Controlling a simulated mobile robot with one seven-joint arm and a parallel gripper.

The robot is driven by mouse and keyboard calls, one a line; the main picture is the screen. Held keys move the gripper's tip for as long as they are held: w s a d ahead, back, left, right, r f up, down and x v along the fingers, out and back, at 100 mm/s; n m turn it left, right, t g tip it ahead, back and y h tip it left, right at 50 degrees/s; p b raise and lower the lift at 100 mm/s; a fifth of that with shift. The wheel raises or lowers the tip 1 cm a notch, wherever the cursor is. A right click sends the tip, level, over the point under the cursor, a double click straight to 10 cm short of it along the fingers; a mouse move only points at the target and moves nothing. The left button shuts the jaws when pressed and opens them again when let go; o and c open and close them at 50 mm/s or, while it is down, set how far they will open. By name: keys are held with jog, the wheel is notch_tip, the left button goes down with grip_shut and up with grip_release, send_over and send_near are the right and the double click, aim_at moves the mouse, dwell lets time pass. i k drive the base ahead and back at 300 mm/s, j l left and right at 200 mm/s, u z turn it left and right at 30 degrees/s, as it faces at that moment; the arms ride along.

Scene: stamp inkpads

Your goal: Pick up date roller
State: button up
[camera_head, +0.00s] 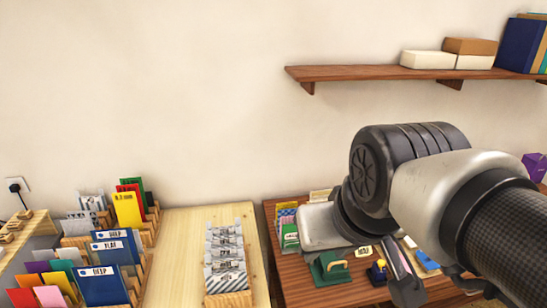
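My arm reaches in from the right over the dark wooden table (291,288). My gripper (405,285) points down over this table, and one grey finger shows clearly. Its other finger and the gap between them cannot be made out, so its opening is unclear. A green item with a tan handle (330,267) lies left of the gripper.
A small lettered label (363,251) and a blue pad (426,260) are close to the gripper. Upright cards (288,235) stand at the table's back left. A pale wooden table (180,235) with card racks is left. A wall shelf (380,73) is above.

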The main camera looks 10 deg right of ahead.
aim_at(378, 275)
jog(key=l+u, duration=0.3)
jog(key=l, duration=0.25)
jog(key=l+u, duration=0.25)
jog(key=l, duration=0.95)
jog(key=k+l+u, duration=0.1)
jog(key=l, duration=0.55)
